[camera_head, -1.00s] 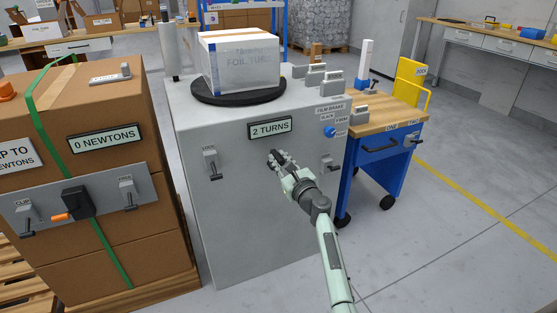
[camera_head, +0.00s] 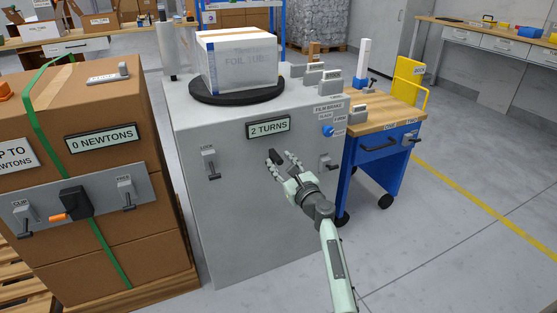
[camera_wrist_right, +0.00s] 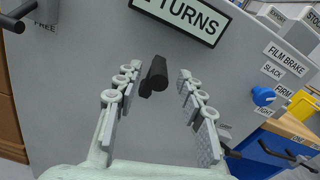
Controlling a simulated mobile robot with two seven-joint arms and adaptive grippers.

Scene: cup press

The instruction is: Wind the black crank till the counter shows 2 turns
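The grey machine (camera_head: 235,215) has a counter sign (camera_head: 269,127) on its front that reads "2 TURNS". The black crank (camera_head: 276,157) sits just below the sign; its handle also shows in the right wrist view (camera_wrist_right: 155,76). My right gripper (camera_head: 281,164) is open in front of the crank. In the right wrist view its fingers (camera_wrist_right: 158,90) stand apart on either side of the black handle, with clear gaps and no contact that I can see. My left gripper is not in view.
A wrapped box (camera_head: 238,62) sits on a black turntable (camera_head: 237,93) on the machine. A lock lever (camera_head: 210,165) is left of the crank, a blue film brake knob (camera_head: 328,131) right. A blue cart (camera_head: 375,165) stands right, strapped cartons (camera_head: 85,110) left.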

